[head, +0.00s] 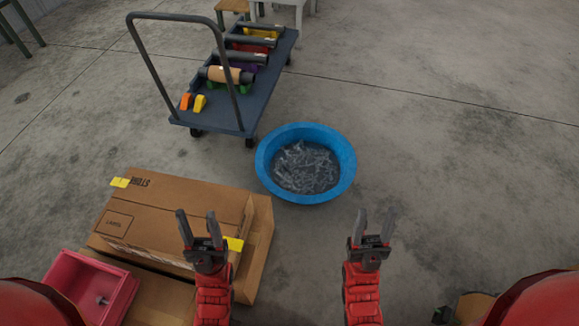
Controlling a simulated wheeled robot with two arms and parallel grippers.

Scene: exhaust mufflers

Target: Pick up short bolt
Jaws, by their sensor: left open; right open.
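A blue round tub (345,150) stands on the floor ahead. It holds a pile of many grey metal pieces (304,168) that look like bolts; single short ones cannot be told apart. A pink-red bin (80,283) at the lower left holds one small grey piece (101,300), perhaps a bolt. My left gripper (197,218) is open and empty, in front of the cardboard boxes and to the right of the pink-red bin. My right gripper (375,216) is open and empty, over bare floor to the lower right of the tub.
Cardboard boxes (175,212) with yellow tape stand at the lower left. A dark flatbed cart (215,115) with mufflers (227,75) and small orange and yellow items is behind them. Concrete floor (470,150) at the right is clear. A brown object (472,307) shows at the bottom right.

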